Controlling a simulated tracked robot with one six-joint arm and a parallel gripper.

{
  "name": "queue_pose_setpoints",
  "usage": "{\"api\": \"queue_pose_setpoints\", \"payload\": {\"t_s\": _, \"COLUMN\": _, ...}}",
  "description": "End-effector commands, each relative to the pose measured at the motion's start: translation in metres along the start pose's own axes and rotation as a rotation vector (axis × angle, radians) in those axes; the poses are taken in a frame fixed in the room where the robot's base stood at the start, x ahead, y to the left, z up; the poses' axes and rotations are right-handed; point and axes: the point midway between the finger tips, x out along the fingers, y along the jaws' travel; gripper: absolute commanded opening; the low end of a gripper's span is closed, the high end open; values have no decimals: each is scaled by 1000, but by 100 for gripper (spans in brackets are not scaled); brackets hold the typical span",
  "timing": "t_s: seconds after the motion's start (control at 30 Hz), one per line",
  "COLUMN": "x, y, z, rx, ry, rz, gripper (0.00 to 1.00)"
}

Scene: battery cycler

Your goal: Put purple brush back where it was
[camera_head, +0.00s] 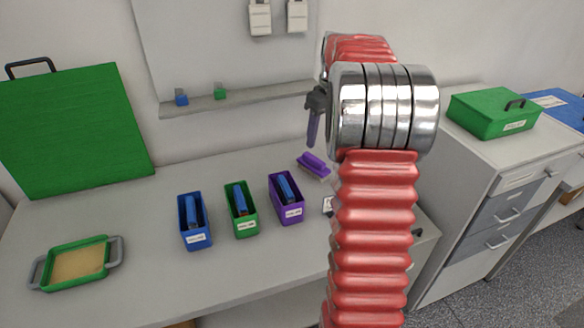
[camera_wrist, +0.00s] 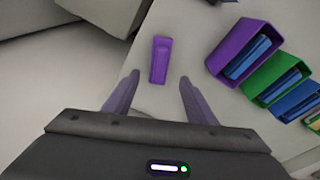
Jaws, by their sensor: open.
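The purple brush (camera_head: 314,164) lies on the white bench, right of the purple bin and close to my arm in the head view. In the wrist view the purple brush (camera_wrist: 160,60) lies ahead of my gripper (camera_wrist: 157,82), roughly between the lines of its two fingers but beyond their tips. The gripper is open and empty, with purple-grey fingers spread apart. In the head view part of my gripper (camera_head: 314,118) shows above the bench, up and apart from the brush; the rest is hidden behind my wrist.
Blue (camera_head: 195,238), green (camera_head: 242,222) and purple (camera_head: 287,210) bins holding blue items stand left of the brush. A shelf (camera_head: 240,98) on the wall holds a small blue and a small green block. A green tray (camera_head: 75,278) sits front left. Drawers stand right.

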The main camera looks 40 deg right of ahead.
Motion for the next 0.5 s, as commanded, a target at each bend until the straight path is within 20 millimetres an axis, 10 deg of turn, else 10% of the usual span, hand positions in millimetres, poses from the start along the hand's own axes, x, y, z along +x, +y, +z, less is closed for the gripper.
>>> {"api": "queue_pose_setpoints", "payload": {"t_s": 0.23, "x": -13, "y": -26, "z": -4, "rx": 1, "ry": 11, "rz": 13, "gripper": 51}}
{"api": "queue_pose_setpoints", "payload": {"t_s": 0.5, "x": -46, "y": -105, "z": -3, "rx": 14, "ry": 49, "rz": 45, "gripper": 51}}
